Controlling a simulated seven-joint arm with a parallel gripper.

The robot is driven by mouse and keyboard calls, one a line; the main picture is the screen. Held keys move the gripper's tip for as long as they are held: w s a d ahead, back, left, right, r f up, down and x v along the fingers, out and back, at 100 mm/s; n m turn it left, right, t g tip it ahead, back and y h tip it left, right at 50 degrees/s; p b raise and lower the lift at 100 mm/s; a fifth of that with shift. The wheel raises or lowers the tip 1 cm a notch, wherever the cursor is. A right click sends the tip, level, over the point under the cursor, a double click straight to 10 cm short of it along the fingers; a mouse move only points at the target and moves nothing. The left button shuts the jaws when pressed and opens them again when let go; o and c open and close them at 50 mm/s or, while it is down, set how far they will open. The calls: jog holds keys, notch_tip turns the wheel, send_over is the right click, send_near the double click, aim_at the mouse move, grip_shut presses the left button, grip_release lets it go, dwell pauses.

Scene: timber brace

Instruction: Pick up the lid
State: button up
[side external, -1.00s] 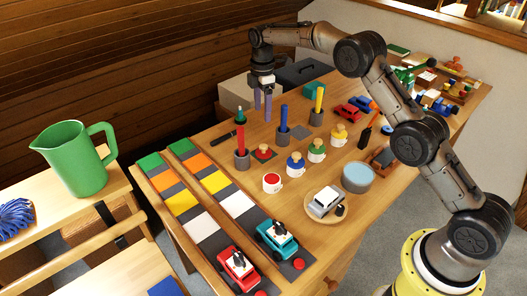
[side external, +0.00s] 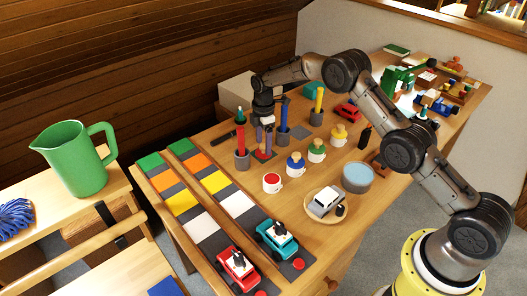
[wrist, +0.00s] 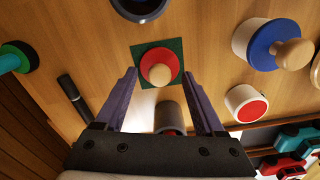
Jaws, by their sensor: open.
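The red lid (wrist: 150,70) has a round pale wooden knob. In the wrist view it lies on a small dark green square (wrist: 172,47) on the table, top centre. My gripper (wrist: 160,78) is open, its two purple fingers apart on either side of the lid in that view. In the side view my gripper (side external: 264,142) points down, low over the lid's spot, and mostly hides the lid. I cannot tell whether the fingers touch it. A white mug with a red inside (side external: 272,183) stands uncovered nearby.
White mugs with blue (side external: 295,163), green (side external: 316,150) and yellow (side external: 339,135) knobbed lids stand to the right. Grey holders with a red stick (side external: 241,140) and a blue stick (side external: 283,119) stand close to my gripper. A dark pen (wrist: 74,98) lies at left.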

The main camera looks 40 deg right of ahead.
jog(key=shift+f, duration=0.3)
grip_shut()
jog(key=shift+r, duration=0.1)
